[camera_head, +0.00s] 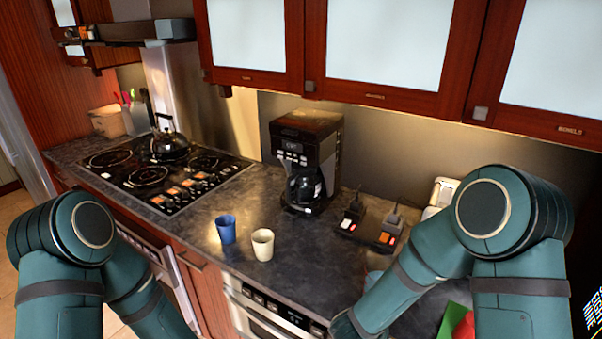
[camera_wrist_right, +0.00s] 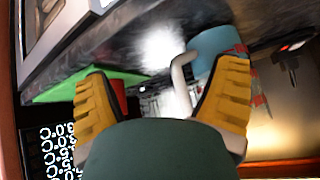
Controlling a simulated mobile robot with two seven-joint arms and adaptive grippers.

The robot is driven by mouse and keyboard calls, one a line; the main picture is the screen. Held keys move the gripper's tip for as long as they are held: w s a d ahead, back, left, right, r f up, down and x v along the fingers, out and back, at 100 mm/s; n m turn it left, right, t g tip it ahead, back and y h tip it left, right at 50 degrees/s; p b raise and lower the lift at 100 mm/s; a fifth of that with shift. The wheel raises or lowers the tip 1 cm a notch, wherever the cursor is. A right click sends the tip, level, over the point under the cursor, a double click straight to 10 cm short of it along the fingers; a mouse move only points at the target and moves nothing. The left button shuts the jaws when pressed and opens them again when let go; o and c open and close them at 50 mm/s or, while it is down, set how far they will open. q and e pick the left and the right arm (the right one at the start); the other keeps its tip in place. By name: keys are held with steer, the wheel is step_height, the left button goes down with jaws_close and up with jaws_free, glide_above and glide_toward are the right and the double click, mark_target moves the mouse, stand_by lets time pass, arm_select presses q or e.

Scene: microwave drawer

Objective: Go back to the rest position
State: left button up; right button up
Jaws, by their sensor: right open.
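My right gripper (camera_wrist_right: 165,105) shows in the right wrist view with its two yellow-padded fingers spread apart. I see nothing held between them. Beyond the fingers are a blue-teal mug (camera_wrist_right: 215,45) with a pale handle, a green board (camera_wrist_right: 60,90) and a dark counter. In the head view my right arm reaches down over the counter's right part, and its gripper is hidden. My left arm is bent at the lower left, and its gripper is out of view.
A blue cup (camera_head: 226,229) and a cream cup (camera_head: 263,245) stand on the dark counter (camera_head: 310,265). A coffee maker (camera_head: 306,150), a power strip (camera_head: 370,232) and a stove with a kettle (camera_head: 168,143) are behind. Upper cabinets (camera_head: 388,45) overhang. The microwave drawer (camera_head: 262,318) is below.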

steer(key=s+a+f+n+g+y, duration=0.4)
steer(key=s+a+f+n+y, duration=0.45)
steer(key=s+y, duration=0.2)
arm_select(q)
step_height(320, 180, down, 10)
steer(key=b, duration=0.8)
steer(key=shift+s+r+b, duration=0.25)
steer(key=shift+s+b, duration=0.05)
steer(key=shift+b, duration=0.05)
arm_select(e)
step_height(320, 180, down, 10)
steer(key=s+n, duration=0.1)
steer(key=shift+h, duration=0.25)
arm_select(q)
steer(key=shift+c, duration=0.9)
